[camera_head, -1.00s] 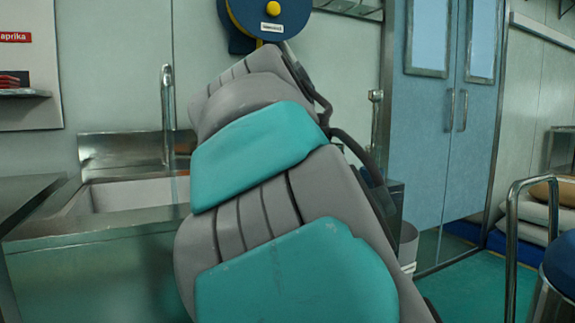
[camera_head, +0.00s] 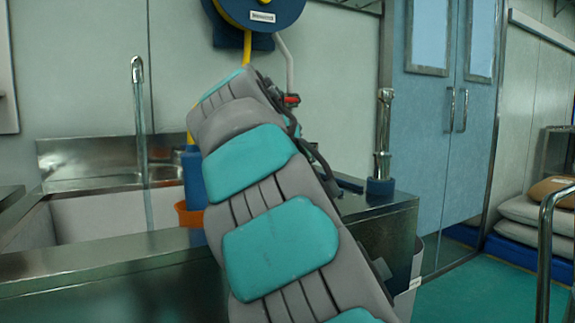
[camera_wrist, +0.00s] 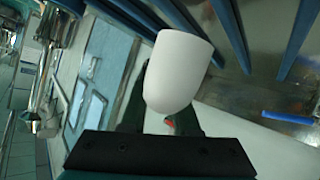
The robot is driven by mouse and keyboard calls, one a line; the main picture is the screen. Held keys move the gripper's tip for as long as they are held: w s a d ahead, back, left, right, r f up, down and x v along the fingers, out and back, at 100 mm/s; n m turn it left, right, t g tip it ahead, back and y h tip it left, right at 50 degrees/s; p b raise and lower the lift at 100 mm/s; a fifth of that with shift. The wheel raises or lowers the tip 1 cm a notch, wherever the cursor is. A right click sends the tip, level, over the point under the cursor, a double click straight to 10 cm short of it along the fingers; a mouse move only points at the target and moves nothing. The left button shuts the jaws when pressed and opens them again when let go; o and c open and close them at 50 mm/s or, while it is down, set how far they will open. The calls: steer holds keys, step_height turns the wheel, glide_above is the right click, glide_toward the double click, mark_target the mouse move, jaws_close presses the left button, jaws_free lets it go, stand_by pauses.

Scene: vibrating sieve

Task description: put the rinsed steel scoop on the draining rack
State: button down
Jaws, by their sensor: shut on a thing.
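In the wrist view my gripper (camera_wrist: 158,118) has dark fingers shut on a pale, smooth, rounded scoop (camera_wrist: 180,72). The scoop's bowl sticks out beyond the fingers, and its handle is mostly hidden between them. In the head view my own grey and teal arm covers the middle and hides the scoop and most of the gripper. A whole rack is not clear there.
A steel sink (camera_head: 95,217) with a tall tap (camera_head: 140,110) is at left. A blue bottle (camera_head: 193,170) and an orange container (camera_head: 190,214) stand left of my arm. A steel counter (camera_head: 385,212) with a blue-based post (camera_head: 380,186) is at right. A blue hose reel (camera_head: 262,15) hangs above.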

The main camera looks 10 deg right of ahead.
steer(key=shift+w+a+f+p, duration=0.15)
steer(key=shift+w+p, duration=0.35)
steer(key=shift+w, duration=1.45)
steer(key=shift+w+a+f+p, duration=0.15)
steer(key=shift+w+p, duration=0.3)
steer(key=shift+w, duration=1.5)
steer(key=shift+w, duration=0.1)
steer(key=shift+f+b, duration=0.45)
steer(key=shift+f, duration=1.4)
steer(key=shift+f, duration=0.1)
steer(key=c, duration=0.7)
jaws_free()
steer(key=shift+o, duration=0.2)
steer(key=shift+r, duration=0.2)
steer(key=v, duration=1.2)
